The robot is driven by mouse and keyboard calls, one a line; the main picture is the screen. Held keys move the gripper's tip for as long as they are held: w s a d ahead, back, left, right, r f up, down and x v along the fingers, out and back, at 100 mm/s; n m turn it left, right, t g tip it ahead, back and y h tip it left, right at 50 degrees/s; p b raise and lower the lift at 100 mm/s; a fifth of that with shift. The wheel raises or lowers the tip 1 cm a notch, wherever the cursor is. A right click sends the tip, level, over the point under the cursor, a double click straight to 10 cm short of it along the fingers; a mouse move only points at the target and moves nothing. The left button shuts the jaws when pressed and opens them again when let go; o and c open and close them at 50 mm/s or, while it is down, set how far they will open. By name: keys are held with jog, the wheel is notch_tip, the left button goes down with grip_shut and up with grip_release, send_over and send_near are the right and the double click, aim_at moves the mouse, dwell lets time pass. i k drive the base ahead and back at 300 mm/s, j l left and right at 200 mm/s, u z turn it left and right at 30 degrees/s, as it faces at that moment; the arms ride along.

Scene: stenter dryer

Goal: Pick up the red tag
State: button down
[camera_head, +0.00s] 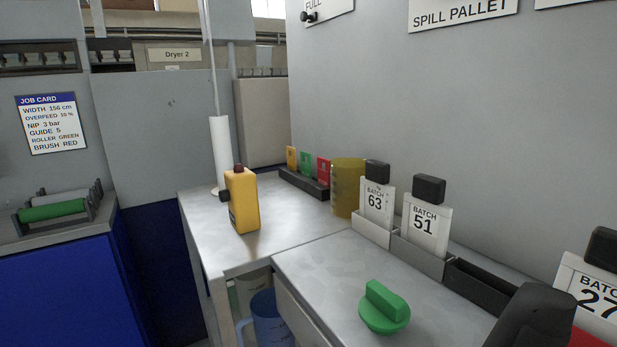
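The red tag (323,171) stands upright in a small dark rack (304,184) at the back of the metal table, against the grey wall. It is the rightmost of three tags, beside a green tag (305,163) and a yellow tag (291,158). A dark tapered shape at the bottom right edge looks like part of my gripper (535,316). It is well to the right of and nearer than the red tag. Its fingertips cannot be made out, so I cannot tell whether it is open or shut.
A translucent yellow cylinder (347,188) stands just right of the rack. A yellow bottle (242,200) and a white roll (221,152) stand left of it. Batch cards (376,204) in holders line the wall. A green knob (384,308) is on the nearer surface.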

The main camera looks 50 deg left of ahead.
aim_at(323, 175)
jog(key=u, duration=1.2)
